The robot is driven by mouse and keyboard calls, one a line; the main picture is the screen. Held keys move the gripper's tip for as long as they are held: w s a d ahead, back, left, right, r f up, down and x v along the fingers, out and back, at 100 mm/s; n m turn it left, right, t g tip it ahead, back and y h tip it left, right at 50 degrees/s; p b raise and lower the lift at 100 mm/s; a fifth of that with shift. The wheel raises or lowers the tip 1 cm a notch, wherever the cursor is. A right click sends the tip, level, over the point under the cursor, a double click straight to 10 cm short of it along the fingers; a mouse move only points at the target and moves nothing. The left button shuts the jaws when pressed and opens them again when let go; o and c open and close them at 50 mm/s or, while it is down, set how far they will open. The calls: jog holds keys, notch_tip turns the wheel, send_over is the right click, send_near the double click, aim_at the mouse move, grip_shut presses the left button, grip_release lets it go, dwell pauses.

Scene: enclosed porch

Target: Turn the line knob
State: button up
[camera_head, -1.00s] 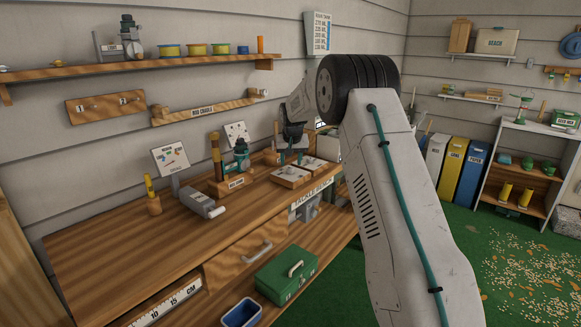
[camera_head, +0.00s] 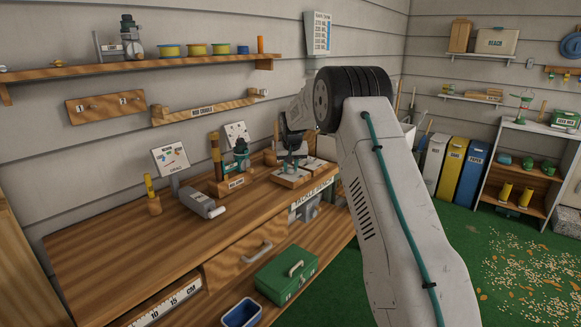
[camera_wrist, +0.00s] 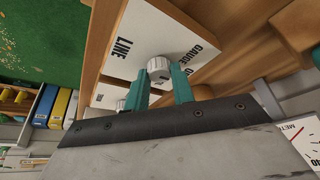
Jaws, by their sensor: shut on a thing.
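The line knob (camera_wrist: 157,63) is a small whitish ribbed knob on a white plate (camera_wrist: 138,30) marked "LINE", with further lettering along another edge. In the wrist view my gripper (camera_wrist: 160,76) has one teal finger on each side of the knob and is shut on it. In the head view my gripper (camera_head: 290,163) reaches down to the white plates near the right end of the workbench. The knob itself is hard to make out there behind the fingers.
A second knob (camera_wrist: 121,104) sits close beside my fingers on another plate. On the workbench (camera_head: 130,240) stand a grey crank device (camera_head: 202,203), a teal reel on a wooden stand (camera_head: 236,165) and a small sign (camera_head: 171,158). A meter dial (camera_wrist: 303,140) shows at lower right.

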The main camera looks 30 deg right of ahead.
aim_at(298, 175)
jog(key=shift+n, duration=0.3)
jog(key=n, duration=0.1)
jog(key=n+y, duration=0.1)
jog(key=n, duration=0.1)
jog(key=shift+d+n+y, duration=0.2)
jog(key=shift+n+y, duration=0.1)
jog(key=n+y, duration=0.1)
jog(key=n, duration=0.1)
jog(key=n+y, duration=0.1)
jog(key=n, duration=0.2)
jog(key=shift+d, duration=0.1)
jog(key=shift+n, duration=0.3)
jog(key=o, duration=1)
jog(key=v, duration=0.7)
jog(key=shift+s+r, duration=0.1)
jog(key=shift+r, duration=0.25)
